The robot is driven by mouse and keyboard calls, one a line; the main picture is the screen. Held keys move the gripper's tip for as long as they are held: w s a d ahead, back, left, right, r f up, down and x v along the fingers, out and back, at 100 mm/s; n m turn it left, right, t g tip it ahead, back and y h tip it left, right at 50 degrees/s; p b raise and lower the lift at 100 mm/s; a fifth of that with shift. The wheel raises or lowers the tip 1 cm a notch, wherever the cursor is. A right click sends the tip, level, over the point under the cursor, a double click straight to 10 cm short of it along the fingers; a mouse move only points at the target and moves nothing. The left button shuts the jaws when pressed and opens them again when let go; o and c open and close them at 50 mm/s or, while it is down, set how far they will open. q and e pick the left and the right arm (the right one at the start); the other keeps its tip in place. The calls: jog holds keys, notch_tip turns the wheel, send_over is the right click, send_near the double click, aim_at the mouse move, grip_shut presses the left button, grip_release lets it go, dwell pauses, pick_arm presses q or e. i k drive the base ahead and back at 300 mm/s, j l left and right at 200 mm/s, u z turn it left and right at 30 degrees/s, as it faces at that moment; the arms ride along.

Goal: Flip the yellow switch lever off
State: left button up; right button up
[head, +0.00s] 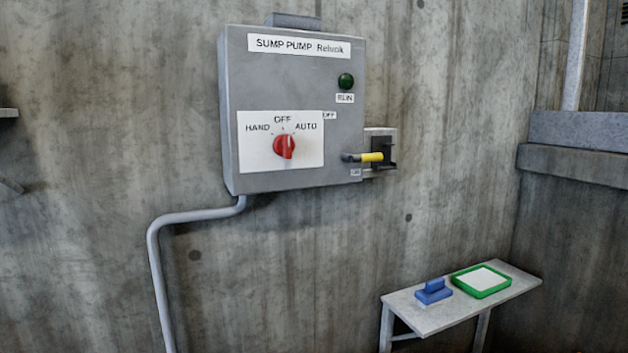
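The yellow switch lever (372,157) sticks out from the lower right side of a grey control box (232,120) on the concrete wall. The lever lies roughly level, with a grey end at its left and a dark bracket (386,152) at its right. A small label, partly readable as "OFF", sits above it on the box, and another too small to read is just below it. Neither of my grippers shows in the head view.
The box also carries a red rotary knob (284,146) and a dark green lamp (346,81). A grey conduit (160,270) runs down from it. A small table (425,321) at lower right bears a blue handled block (434,293) and a green-framed tray (462,285).

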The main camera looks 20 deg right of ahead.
aim_at(344, 156)
jog(key=k+l+u, duration=0.15)
jog(key=l, duration=0.25)
jog(key=l+u, duration=0.15)
jog(key=l, duration=0.2)
jog(key=k+l+u, duration=0.1)
jog(key=l, duration=0.25)
jog(key=k+l+u, duration=0.15)
jog(key=k+l, duration=0.1)
jog(key=l, duration=0.1)
